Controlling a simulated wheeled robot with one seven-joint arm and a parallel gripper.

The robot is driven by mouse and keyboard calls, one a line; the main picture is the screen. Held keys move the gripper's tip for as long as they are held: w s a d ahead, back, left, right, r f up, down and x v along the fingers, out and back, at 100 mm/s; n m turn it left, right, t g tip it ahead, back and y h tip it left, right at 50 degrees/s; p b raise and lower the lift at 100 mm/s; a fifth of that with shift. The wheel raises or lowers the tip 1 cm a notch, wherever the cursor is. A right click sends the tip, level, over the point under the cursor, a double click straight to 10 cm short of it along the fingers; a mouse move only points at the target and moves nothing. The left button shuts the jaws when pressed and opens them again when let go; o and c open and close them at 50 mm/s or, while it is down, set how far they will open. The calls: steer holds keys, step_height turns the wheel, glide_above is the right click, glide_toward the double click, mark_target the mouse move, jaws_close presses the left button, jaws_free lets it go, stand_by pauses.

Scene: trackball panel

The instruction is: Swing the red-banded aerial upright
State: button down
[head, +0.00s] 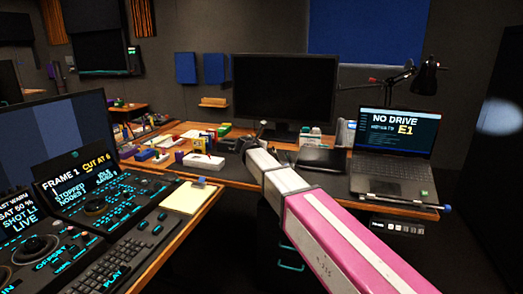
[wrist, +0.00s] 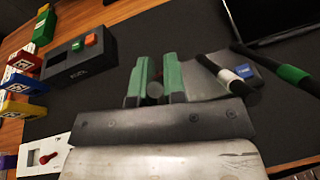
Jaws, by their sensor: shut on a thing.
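My gripper (wrist: 156,82) shows its two green-padded fingers in the wrist view, closed on a small grey, round-ended piece (wrist: 155,91). This looks like the tip of an aerial seen nearly end-on; no red band shows, so its colour mark is hidden. Right of the fingers is a grey receiver box (wrist: 215,78) with a blue label. A white-banded black aerial (wrist: 226,74) lies slanting across it. A green-banded black aerial (wrist: 265,62) lies farther right, also slanting. In the head view my gripper (head: 262,126) is small, at the desk in front of the monitor.
A black box with orange and green buttons (wrist: 82,62) stands left of the fingers. Coloured boxes (wrist: 22,85) line the left edge. A white box with a red knob (wrist: 45,157) is at lower left. The monitor (head: 284,88) and laptop (head: 398,140) stand behind and right.

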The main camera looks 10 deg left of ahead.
steer(key=w+g, duration=0.1)
steer(key=w+r+g, duration=0.1)
steer(key=shift+w+r, duration=0.2)
steer(key=shift+w, duration=0.1)
steer(key=shift+w+d+r+g+y, duration=0.1)
steer(key=shift+w+r+g+y, duration=0.1)
steer(key=shift+w+g, duration=0.5)
steer(key=shift+w+d+r+g+y, duration=0.1)
steer(key=shift+w+g+y, duration=0.1)
steer(key=shift+w+g, duration=0.5)
steer(key=shift+s, duration=0.1)
steer(key=c, duration=1.2)
jaws_free()
steer(key=shift+o, duration=0.2)
steer(key=v, duration=1)
steer(key=shift+s+r, duration=0.2)
steer(key=shift+r, duration=0.05)
steer(key=shift+a, duration=0.1)
